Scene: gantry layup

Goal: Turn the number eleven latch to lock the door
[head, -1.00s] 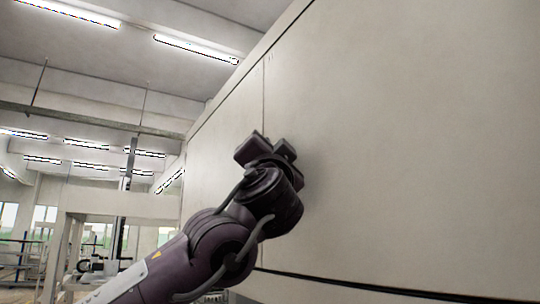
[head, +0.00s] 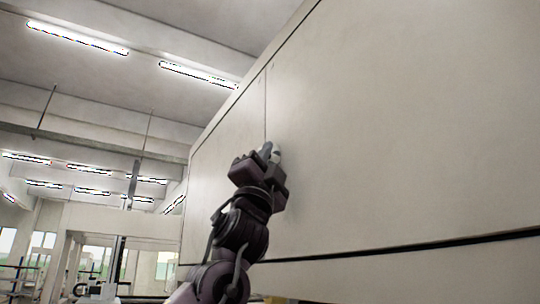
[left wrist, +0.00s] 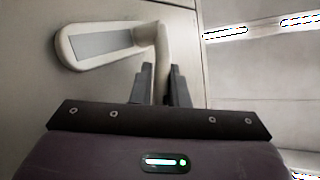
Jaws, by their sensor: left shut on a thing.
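The latch shows in the left wrist view as a pale rounded plate with a grey inset and a lever (left wrist: 162,62) at its right end. In the head view only a small light and grey part of the latch (head: 270,153) shows above my gripper, by the vertical door seam. My left gripper (head: 262,165) is up against the door panel (head: 400,130). In the left wrist view its two dark fingers (left wrist: 160,85) are on either side of the lever, shut on it. No number is readable on the latch. My right gripper is not in view.
The large pale wall of panels fills the right side, with a dark horizontal gap (head: 400,248) along its lower edge. A pale frame structure (head: 110,220) stands at the lower left. Ceiling lamps hang above. The space left of the panels is open.

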